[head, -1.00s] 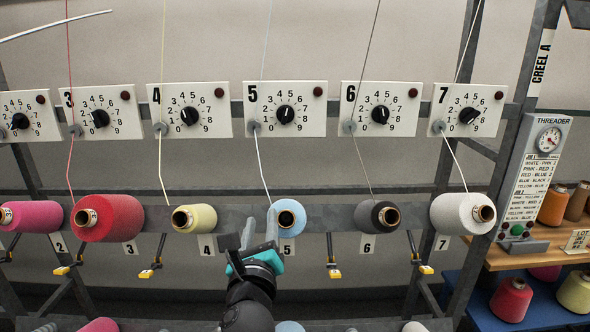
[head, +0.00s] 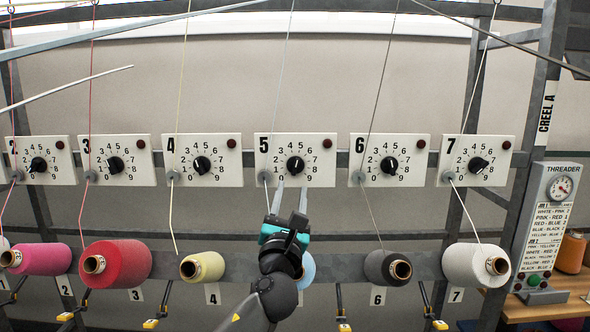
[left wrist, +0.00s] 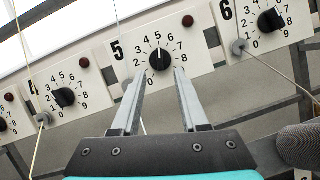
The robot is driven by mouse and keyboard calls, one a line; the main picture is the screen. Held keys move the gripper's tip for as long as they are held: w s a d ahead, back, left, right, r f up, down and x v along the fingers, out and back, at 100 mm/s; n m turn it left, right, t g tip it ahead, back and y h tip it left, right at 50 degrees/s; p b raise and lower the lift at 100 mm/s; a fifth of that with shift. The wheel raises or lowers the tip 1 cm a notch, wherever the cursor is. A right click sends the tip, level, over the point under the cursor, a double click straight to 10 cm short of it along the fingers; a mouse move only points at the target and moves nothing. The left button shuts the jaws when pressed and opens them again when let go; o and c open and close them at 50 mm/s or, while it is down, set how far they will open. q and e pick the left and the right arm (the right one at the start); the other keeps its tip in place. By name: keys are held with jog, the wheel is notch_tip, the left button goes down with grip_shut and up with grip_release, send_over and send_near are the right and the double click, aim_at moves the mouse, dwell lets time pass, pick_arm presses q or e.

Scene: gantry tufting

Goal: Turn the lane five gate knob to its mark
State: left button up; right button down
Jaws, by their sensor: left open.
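The lane five gate knob (head: 295,164) is a black dial with a white pointer on a white plate (head: 263,178) marked 5, with numbers 0 to 9 around it. Its pointer is turned up, near 4 to 5. It also shows in the left wrist view (left wrist: 160,60), pointing nearly straight up. My left gripper (head: 290,187) is open and empty, its two fingertips just below the knob. In the left wrist view, the fingers (left wrist: 156,76) stand apart, to either side of and below the knob, not visibly touching it. My right gripper is not in view.
Similar knob plates stand on both sides, lane four (head: 202,166) and lane six (head: 389,166). A thread guide (head: 264,177) and its thread are close left of my fingers. Yarn cones, such as the yellow one (head: 205,266), line the rail below.

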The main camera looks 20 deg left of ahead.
aim_at(296, 167)
pick_arm(q)
jog(key=shift+x, duration=3.75)
grip_shut()
